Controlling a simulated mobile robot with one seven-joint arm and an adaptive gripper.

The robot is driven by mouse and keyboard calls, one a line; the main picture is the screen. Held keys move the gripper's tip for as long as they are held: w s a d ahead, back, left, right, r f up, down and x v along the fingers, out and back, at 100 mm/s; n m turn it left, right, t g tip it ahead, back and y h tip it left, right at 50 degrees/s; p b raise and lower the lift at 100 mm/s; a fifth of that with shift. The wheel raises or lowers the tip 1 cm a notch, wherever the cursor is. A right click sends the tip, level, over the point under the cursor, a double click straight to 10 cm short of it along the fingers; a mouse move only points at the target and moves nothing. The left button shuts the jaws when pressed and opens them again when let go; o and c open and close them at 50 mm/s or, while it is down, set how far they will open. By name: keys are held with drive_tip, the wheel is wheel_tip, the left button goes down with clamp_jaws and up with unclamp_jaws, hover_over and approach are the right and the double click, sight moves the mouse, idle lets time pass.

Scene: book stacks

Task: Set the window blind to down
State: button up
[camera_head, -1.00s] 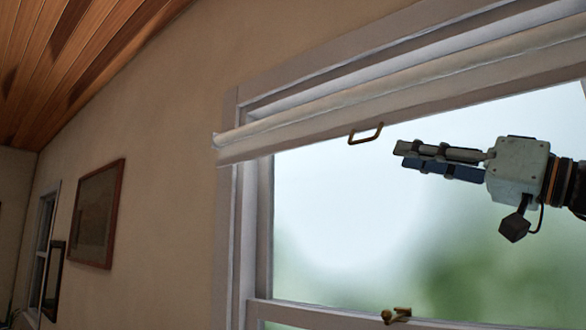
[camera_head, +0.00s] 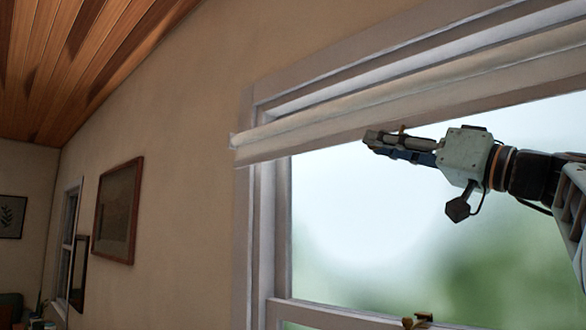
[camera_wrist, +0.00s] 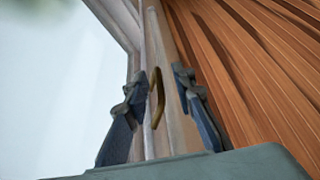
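The white window blind (camera_head: 300,138) is rolled up along the top of the window, and its bottom bar runs across the upper glass. Its brass pull handle (camera_wrist: 155,98) shows between my two fingers in the wrist view. In the head view the handle is mostly hidden by my fingers, with only a small brass bit showing above them. My gripper (camera_head: 374,139) is at the bottom bar of the blind, coming from the right. In the wrist view my gripper (camera_wrist: 159,84) is open, with one finger on each side of the handle and a gap to both.
The window frame (camera_head: 262,230) borders the glass on the left. A brass latch (camera_head: 416,321) sits on the lower sash rail. A framed picture (camera_head: 117,211) hangs on the wall at left, and a wooden ceiling (camera_head: 80,60) is above. The space below the blind is clear.

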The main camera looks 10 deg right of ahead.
clamp_jaws()
idle(0.4)
